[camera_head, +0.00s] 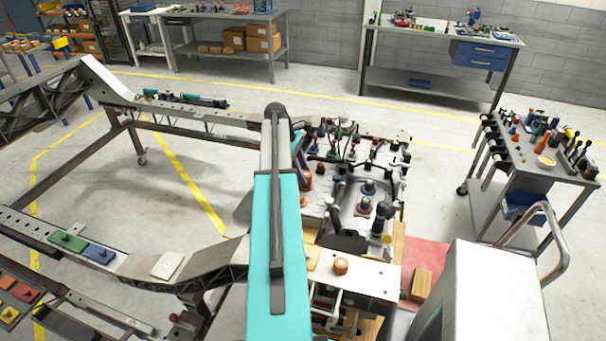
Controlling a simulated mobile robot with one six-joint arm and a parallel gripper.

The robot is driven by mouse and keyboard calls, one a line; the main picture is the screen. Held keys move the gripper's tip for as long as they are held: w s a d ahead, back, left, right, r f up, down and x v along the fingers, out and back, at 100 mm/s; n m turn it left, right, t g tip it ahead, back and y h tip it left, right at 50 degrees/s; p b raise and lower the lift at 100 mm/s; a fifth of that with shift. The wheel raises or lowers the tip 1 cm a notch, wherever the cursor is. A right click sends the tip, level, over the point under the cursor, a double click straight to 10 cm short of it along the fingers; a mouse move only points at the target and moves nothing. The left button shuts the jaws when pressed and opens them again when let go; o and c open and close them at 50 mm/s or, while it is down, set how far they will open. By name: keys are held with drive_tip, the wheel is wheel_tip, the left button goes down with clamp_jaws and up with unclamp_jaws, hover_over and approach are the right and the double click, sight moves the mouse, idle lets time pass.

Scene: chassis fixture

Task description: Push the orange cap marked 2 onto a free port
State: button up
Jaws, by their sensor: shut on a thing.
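My arm reaches forward over the chassis fixture (210,122), and its teal link covers the middle of the head view. My gripper is hidden behind it, so I cannot see the jaws or what is in them. One orange cap (341,266) sits on the pale front plate (372,280), just right of my arm. Another orange piece (306,179) shows partly beside the arm, farther back. No number is readable on either. The engine-like assembly (345,195) carries several dark, red and blue fittings; I cannot tell which ports are free.
Green (68,241) and blue (99,253) blocks lie on the left rail. A tool cart (545,165) stands at right, with a grey cabinet (490,300) in front. Workbenches line the back wall. Floor inside the frame is open.

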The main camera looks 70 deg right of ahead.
drive_tip(key=shift+f+b, duration=0.3)
drive_tip(key=shift+f, duration=0.7)
idle(0.6)
drive_tip(key=o, duration=1.4)
drive_tip(key=shift+c, duration=0.2)
drive_tip(key=shift+r, duration=0.1)
drive_tip(key=shift+r+p, duration=0.6)
drive_tip(key=shift+r, duration=2.35)
